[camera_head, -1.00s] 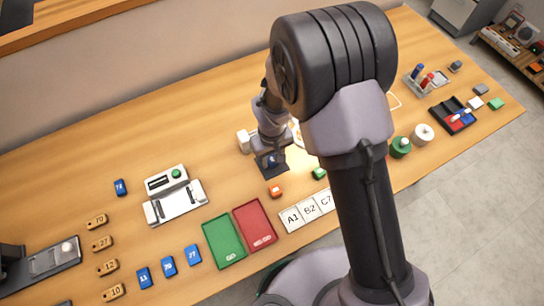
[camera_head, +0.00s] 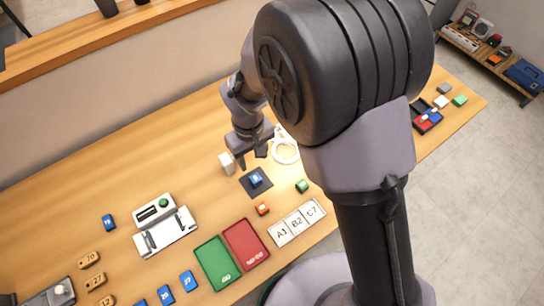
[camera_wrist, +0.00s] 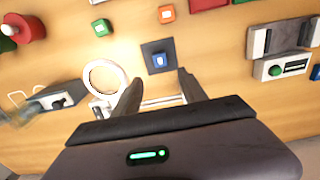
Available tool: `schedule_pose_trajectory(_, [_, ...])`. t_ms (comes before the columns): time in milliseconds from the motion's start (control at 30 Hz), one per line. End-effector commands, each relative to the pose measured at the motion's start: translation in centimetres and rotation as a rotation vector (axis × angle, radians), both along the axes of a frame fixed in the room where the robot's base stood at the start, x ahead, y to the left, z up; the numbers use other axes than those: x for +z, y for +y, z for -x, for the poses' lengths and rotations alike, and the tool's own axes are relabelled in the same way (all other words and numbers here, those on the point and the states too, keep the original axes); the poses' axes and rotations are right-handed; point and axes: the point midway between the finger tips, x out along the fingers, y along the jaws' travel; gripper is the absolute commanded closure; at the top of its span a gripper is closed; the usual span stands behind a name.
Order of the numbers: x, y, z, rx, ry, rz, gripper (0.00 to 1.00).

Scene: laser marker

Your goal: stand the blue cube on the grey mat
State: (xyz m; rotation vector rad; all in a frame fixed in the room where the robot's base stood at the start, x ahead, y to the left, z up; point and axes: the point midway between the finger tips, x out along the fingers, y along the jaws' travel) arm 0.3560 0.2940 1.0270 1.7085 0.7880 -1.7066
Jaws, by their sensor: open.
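The blue cube (camera_head: 256,179) rests on the dark grey mat (camera_head: 247,190), near its middle, with a pale mark on its top face. In the wrist view the cube (camera_wrist: 159,60) sits inside the edges of the mat (camera_wrist: 147,49), and nothing touches it. My gripper (camera_head: 252,163) is above and behind the mat in the head view, apart from the cube. In the wrist view my gripper (camera_wrist: 157,78) has its two fingers spread with nothing between them.
An orange cube (camera_head: 262,208) and a green cube (camera_head: 302,186) stand near the mat. A white block (camera_head: 227,163) and a white ring (camera_head: 285,150) are close by. Red (camera_head: 246,244) and green (camera_head: 217,263) trays lie in front. Bare table lies left of the white block.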

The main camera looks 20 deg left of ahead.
Motion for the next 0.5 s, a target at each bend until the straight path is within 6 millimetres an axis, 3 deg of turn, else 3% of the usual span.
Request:
schedule_pose_trajectory(100, [0.8, -0.5, -0.3, -0.022, -0.006, -0.008, 0.5])
schedule_pose_trajectory(167, [3.2, -1.8, -1.0, -0.086, -0.023, -0.032, 0.5])
schedule_pose_trajectory(267, [10.1, -7.0, -2.0, -0.301, -0.076, -0.106, 0.5])
schedule_pose_trajectory(333, [15.4, -11.9, -1.4, -0.497, -0.124, -0.176, 0.5])
schedule_pose_trajectory(400, [19.5, -16.6, 0.6, -0.692, -0.174, -0.248, 0.5])
schedule_pose_trajectory(500, [23.2, -21.6, 4.6, -0.937, -0.245, -0.346, 0.5])
